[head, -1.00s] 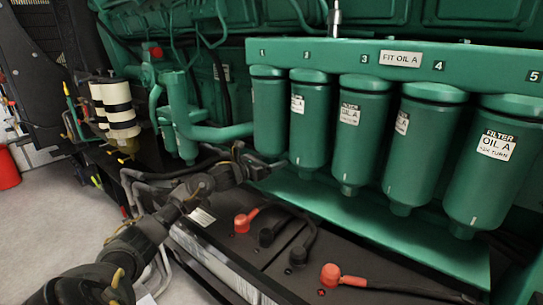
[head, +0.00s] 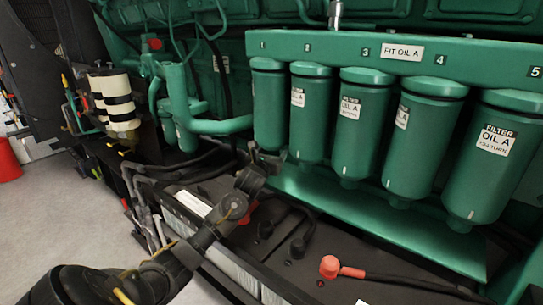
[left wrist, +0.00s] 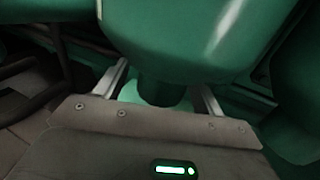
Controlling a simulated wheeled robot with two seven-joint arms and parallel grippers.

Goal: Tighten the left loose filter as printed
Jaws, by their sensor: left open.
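Several green oil filters hang in a row under a green header marked with numbers and "FIT OIL A" (head: 403,52): filter 1 (head: 268,105), filter 2 (head: 310,125), filter 3 (head: 358,130), filter 4 (head: 422,140) and filter 5 (head: 490,165). Filters 2 to 5 show white labels; the small print is hard to read. My left gripper (head: 270,160) is just below filter 1, its fingers hard to make out there. In the left wrist view its two open fingers (left wrist: 160,92) stand either side of the stub under a green filter (left wrist: 195,35). My right gripper is not in view.
A green ledge (head: 400,225) runs under the filters. Black batteries with a red terminal cap (head: 330,267) and cables lie in front of it, below my left arm. Green pipes (head: 180,100) and a black-and-white striped filter unit (head: 118,105) stand to the left.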

